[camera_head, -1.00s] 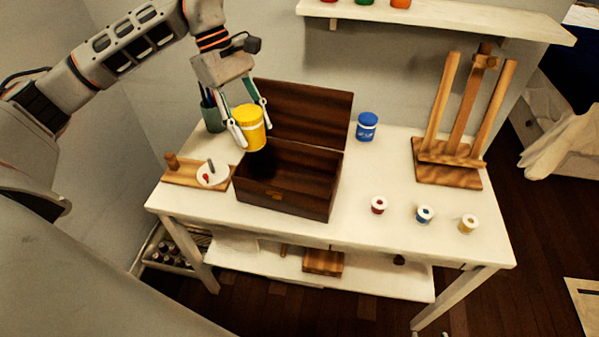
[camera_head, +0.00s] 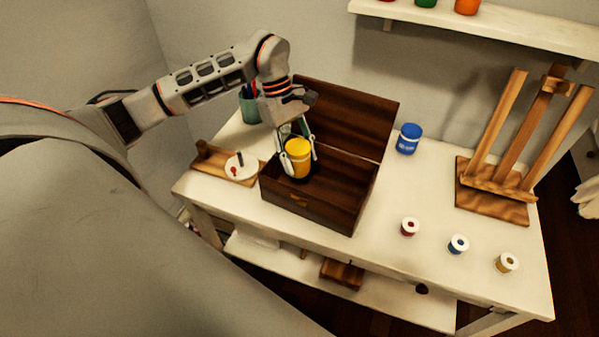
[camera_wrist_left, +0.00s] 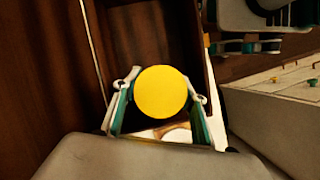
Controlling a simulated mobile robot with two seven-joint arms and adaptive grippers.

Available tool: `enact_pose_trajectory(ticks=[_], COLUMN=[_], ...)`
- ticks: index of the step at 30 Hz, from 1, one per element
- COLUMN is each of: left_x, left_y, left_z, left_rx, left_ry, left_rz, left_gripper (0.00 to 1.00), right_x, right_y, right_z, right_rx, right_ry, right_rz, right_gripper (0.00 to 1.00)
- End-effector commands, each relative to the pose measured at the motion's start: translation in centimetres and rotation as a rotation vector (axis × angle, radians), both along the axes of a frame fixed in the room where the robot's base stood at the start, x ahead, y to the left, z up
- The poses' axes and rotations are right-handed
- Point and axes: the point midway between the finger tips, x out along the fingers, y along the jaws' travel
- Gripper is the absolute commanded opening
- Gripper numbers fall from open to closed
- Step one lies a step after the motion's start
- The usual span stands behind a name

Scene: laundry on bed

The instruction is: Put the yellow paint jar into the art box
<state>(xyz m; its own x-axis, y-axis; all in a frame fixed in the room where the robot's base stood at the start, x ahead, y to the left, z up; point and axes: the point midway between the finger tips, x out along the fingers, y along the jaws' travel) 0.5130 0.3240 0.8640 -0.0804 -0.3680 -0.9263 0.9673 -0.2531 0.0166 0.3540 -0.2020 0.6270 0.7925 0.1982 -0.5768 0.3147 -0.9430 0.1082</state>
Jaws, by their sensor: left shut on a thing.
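The yellow paint jar (camera_head: 298,157) is held upright between the fingers of my left gripper (camera_head: 300,156). It is at the left part of the open dark wooden art box (camera_head: 326,215), at about the height of its opening. The box lid (camera_head: 350,115) stands open at the back. In the left wrist view the jar's round yellow top (camera_wrist_left: 161,91) sits between the two fingers, with dark box wood (camera_wrist_left: 45,100) beside it. I cannot tell whether the jar touches the box floor.
A blue jar (camera_head: 408,138) stands right of the lid. A wooden easel (camera_head: 495,190) is at the right. Small spools (camera_head: 409,227) lie along the front. A board with a white dish (camera_head: 241,166) is left of the box. A brush cup (camera_head: 249,107) stands behind. A shelf (camera_head: 500,27) hangs above.

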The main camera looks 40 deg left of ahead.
Motion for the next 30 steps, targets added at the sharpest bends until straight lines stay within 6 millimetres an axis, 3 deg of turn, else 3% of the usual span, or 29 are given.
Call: enact_pose_trajectory(ticks=[16, 28, 29, 30], left_x=[0.0, 0.1, 0.0, 0.0], left_y=[-0.1, 0.0, 0.0, 0.0], left_z=[-5.6, -6.3, -6.3, -6.2], left_rx=[-0.002, 0.000, 0.001, 0.000], left_ry=[0.000, -0.001, 0.000, 0.000], left_rz=[0.000, -0.001, 0.000, 0.000], left_gripper=[0.14, 0.14, 0.47, 0.58], right_x=[0.1, -0.1, -0.1, -0.1], right_y=[0.0, 0.0, 0.0, 0.0], right_z=[0.1, -0.6, -0.5, -0.5], right_rx=[0.002, 0.000, 0.000, 0.000], right_ry=[-0.004, 0.005, 0.004, 0.004], right_rz=[-0.001, -0.002, -0.001, -0.001], right_gripper=[0.40, 0.40, 0.40, 0.40])
